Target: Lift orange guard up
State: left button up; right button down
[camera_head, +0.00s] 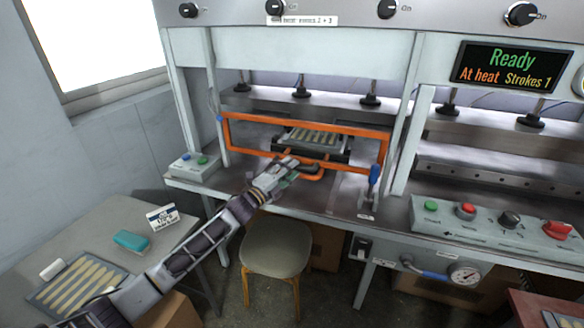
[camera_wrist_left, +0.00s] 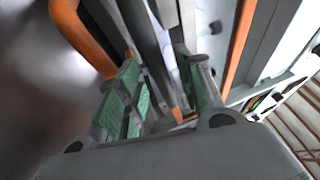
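The orange guard (camera_head: 258,121) is a rectangular frame across the front of the press opening, with a looped handle (camera_head: 314,177) at its lower middle. Orange bars (camera_wrist_left: 84,40) also show in the left wrist view. My left gripper (camera_head: 292,171) is at the handle, its fingers pointing toward the press. In the left wrist view its green-padded fingers (camera_wrist_left: 165,97) stand apart, with a dark bar and grey bars visible in or beyond the gap. Whether the fingers touch the handle cannot be told. My right gripper is not in view.
A tray of wooden pieces (camera_head: 311,136) sits inside the press behind the guard. A stool (camera_head: 276,248) is below. A side table (camera_head: 187,234) holds another tray.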

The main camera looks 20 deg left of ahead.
pick_arm(q)
jog(key=shift+x, duration=0.8)
grip_shut()
